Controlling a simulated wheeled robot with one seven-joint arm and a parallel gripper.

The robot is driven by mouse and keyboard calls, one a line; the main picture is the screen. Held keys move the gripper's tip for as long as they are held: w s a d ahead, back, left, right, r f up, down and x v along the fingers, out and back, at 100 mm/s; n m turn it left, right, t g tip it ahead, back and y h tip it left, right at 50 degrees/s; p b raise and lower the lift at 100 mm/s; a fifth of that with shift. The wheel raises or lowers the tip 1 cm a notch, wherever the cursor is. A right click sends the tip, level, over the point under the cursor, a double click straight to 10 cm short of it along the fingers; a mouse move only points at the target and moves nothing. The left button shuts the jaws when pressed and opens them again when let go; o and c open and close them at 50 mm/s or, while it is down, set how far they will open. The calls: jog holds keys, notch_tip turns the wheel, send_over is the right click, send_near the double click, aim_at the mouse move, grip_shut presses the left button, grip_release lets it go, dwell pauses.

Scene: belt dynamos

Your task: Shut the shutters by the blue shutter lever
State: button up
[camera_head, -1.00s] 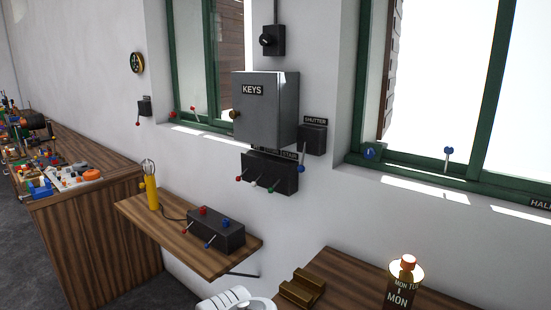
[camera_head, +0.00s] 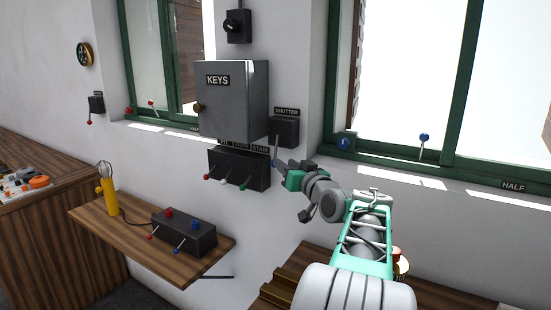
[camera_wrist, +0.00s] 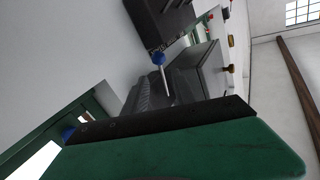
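The black shutter box (camera_head: 285,131), labelled SHUTTER, is on the wall right of the grey KEYS cabinet. Its lever hangs down, with a blue knob (camera_head: 274,163) at its lower end. My gripper (camera_head: 284,170) is close beside the knob on its right; I cannot tell if they touch. In the wrist view the blue knob (camera_wrist: 158,58) and its pale rod show beyond a large green finger with a dark edge. The other finger is not clear there, so the opening is not readable. Brown slatted shutters (camera_head: 187,32) show outside the left window and narrowly at the right window (camera_head: 354,85).
A black box (camera_head: 240,170) with red, white and green levers is just below the KEYS cabinet (camera_head: 235,105). Blue knobs (camera_head: 424,138) stand on the right sill. A wooden shelf (camera_head: 90,215) with a control box (camera_head: 183,235) is lower left.

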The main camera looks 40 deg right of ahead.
aim_at(275, 156)
jog(key=p+x, duration=0.2)
jog(key=x, duration=0.5)
jog(key=shift+w+r, duration=0.1)
jog(key=shift+w, duration=0.15)
jog(key=shift+c, duration=0.2)
grip_shut()
